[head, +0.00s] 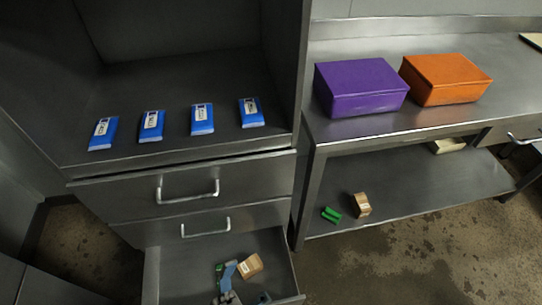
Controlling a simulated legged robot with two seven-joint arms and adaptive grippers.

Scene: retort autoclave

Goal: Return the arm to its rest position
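A blue-grey piece (228,274) shows in the open lower drawer (280,250) at the bottom of the head view. It is too small to tell what it is. Beside it are a small brown box (250,266) and a bit of green (219,267). The drawer's lower part is cut off by the frame.
Two drawers (130,195) below are shut. A purple box (360,87) and an orange box (445,79) sit on the steel bench (380,125). Its lower shelf holds a green item (331,215) and a brown box (361,205).

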